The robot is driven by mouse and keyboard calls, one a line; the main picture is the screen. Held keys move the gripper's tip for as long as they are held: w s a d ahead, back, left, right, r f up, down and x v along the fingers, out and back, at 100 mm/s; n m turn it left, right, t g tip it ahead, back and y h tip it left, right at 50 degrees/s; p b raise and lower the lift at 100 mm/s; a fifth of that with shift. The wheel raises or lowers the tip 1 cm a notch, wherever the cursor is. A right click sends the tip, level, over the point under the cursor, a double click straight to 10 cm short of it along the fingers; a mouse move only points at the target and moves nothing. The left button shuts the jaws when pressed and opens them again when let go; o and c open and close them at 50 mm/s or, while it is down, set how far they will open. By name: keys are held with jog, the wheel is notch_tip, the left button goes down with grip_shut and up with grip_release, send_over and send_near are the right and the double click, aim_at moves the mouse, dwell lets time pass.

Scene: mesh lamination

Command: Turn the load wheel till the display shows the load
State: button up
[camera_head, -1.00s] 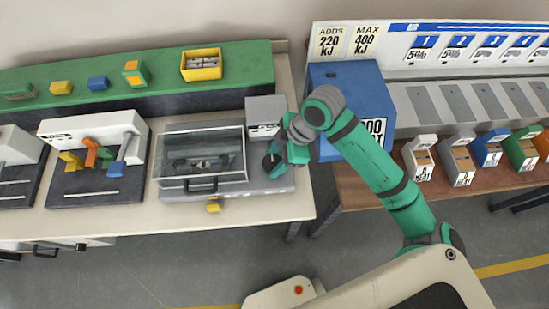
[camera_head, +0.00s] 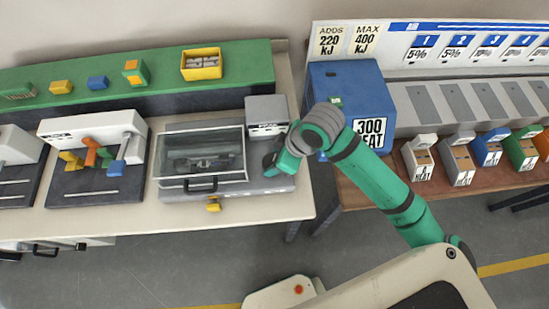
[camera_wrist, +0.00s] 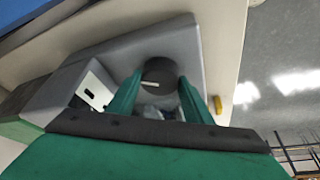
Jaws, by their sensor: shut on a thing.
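The load wheel (camera_wrist: 158,70) is a dark round knob with a white mark on its top, on a grey machine deck. In the head view the wheel (camera_head: 269,161) shows as a dark shape, partly hidden by my gripper (camera_head: 277,162). In the wrist view my gripper (camera_wrist: 160,79) has its two green fingers on either side of the wheel, shut on it. The display is on the grey box (camera_head: 266,107) behind the wheel; its pale panel (camera_wrist: 96,86) shows obliquely in the wrist view. Its reading is too small to make out.
A clear-lidded chamber (camera_head: 201,156) with a black handle stands left of the wheel. A blue box (camera_head: 345,82) labelled 300 HEAT is close on the right. Several coloured bins (camera_head: 488,153) stand farther right. A yellow block (camera_head: 214,204) lies at the machine's front.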

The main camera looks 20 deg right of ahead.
jog(key=shift+m+t, duration=0.3)
jog(key=shift+m, duration=0.4)
jog(key=shift+d, duration=0.1)
jog(key=o, duration=1.1)
jog(key=shift+c, duration=0.2)
jog(key=shift+r, duration=0.15)
jog(key=v, duration=1)
jog(key=shift+s+r, duration=0.25)
jog(key=shift+r, duration=0.1)
